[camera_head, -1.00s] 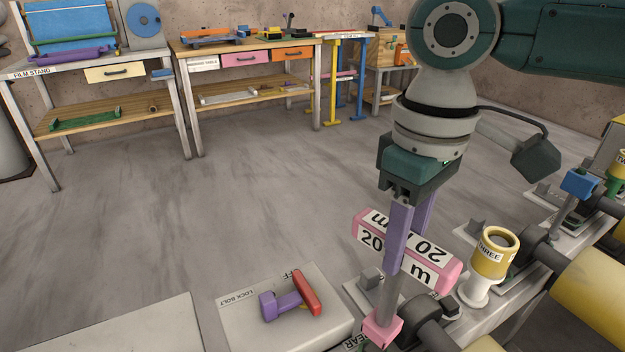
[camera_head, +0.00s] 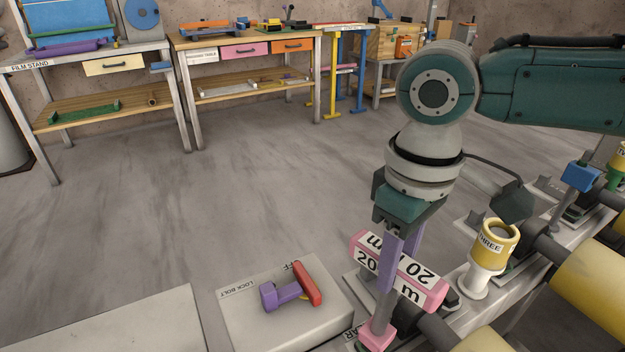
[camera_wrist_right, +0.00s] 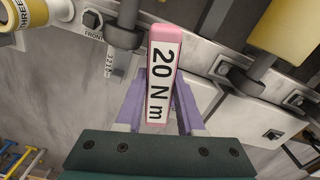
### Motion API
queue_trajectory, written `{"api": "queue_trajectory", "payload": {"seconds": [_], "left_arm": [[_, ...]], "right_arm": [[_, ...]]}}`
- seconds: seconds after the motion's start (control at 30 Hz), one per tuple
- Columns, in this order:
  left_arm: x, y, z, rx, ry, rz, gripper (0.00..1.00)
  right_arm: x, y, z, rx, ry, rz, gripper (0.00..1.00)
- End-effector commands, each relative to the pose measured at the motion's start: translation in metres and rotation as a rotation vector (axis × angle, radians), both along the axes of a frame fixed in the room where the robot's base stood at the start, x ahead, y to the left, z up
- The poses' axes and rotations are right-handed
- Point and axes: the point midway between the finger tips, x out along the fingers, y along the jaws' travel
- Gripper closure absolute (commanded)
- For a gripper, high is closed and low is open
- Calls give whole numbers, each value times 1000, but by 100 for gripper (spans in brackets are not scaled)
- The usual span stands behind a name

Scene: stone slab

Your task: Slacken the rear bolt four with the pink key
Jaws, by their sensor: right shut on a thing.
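The pink key (camera_head: 441,294) has a block handle with white "20 N m" labels. My right gripper (camera_head: 390,268) points down with its purple fingers shut on it. A pink block (camera_head: 376,336) shows below the fingers, low beside the dark fittings of the machine. In the right wrist view, the key (camera_wrist_right: 164,85) stands between the two purple fingers. Rear bolt four cannot be made out; a label ending in "AR" (camera_head: 350,334) shows in part near the pink block. Whether the key touches a bolt is hidden. My left gripper is not in view.
A yellow cup marked "THREE" (camera_head: 494,240) stands close right of the key. A "LOCK BOLT" slab (camera_head: 240,315) with a purple and red piece (camera_head: 308,284) lies to the left. Yellow rollers (camera_head: 585,270) are at right. Open floor lies beyond, with benches (camera_head: 245,45) at the back.

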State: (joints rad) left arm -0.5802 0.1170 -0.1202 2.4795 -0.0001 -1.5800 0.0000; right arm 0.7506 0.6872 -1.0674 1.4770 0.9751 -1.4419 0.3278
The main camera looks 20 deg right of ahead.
Motion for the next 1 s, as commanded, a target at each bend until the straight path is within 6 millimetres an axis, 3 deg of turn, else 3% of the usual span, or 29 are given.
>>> {"api": "queue_trajectory", "payload": {"seconds": [1.0], "left_arm": [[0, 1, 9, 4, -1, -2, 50]], "right_arm": [[1, 0, 0, 1, -1, 1, 100]]}}
